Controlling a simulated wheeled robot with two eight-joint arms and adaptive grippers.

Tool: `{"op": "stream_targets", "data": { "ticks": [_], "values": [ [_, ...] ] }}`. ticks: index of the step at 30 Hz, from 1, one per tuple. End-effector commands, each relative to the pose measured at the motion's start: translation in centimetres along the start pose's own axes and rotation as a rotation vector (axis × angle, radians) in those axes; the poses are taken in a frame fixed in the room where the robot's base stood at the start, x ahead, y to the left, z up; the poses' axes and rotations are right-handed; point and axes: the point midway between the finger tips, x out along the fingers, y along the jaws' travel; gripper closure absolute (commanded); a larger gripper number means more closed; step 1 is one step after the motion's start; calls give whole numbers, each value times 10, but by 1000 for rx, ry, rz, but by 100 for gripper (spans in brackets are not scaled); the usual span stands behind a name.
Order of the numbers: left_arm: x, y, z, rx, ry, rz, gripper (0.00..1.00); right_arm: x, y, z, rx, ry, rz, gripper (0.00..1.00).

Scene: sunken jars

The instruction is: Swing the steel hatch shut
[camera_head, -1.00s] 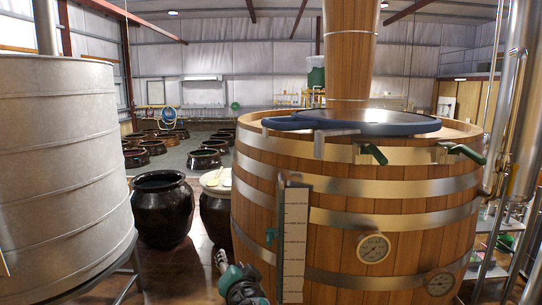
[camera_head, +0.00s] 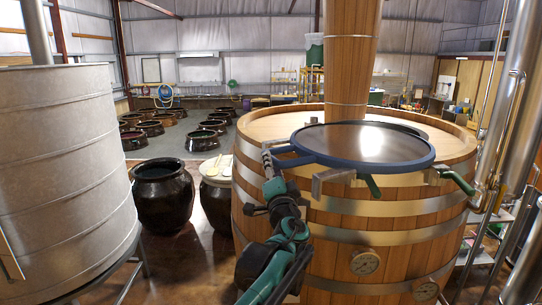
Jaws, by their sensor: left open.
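The steel hatch (camera_head: 368,143) is a round grey disc with a blue rim, on top of the large wooden vat (camera_head: 345,230). It lies out over the vat's front edge. A dark curved edge (camera_head: 405,125) shows behind it on the vat top; most of that is hidden by the hatch and wooden column. A blue bar (camera_head: 290,155) sticks out from the hatch's left side. My left gripper (camera_head: 268,157) is open at the left end of this bar; I cannot tell whether it touches. My right gripper is not in view.
A wooden column (camera_head: 350,60) rises behind the hatch. Green-handled clamps (camera_head: 458,182) sit at the vat's front rim. A grey metal tank (camera_head: 65,160) stands left, dark jars (camera_head: 162,195) between. Steel pipes (camera_head: 500,130) rise at the right.

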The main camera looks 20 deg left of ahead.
Motion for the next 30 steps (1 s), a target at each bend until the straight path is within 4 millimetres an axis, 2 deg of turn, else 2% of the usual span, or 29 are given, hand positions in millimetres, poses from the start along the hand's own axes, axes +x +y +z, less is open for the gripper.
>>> {"op": "stream_targets", "data": {
  "ticks": [3,6,16,18,21,30],
  "values": [
    [18,-2,0,0,-2,0,59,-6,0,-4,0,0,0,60],
    [26,-1,0,-1,-1,0,59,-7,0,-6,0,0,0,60],
    [30,0,0,-1,-1,0,59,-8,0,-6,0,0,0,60],
    [30,0,0,-1,-1,0,77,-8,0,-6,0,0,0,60],
    [30,0,0,-1,-1,1,100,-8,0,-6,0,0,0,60],
    [27,2,-3,1,-9,-4,100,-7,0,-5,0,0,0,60]
  ]
}}
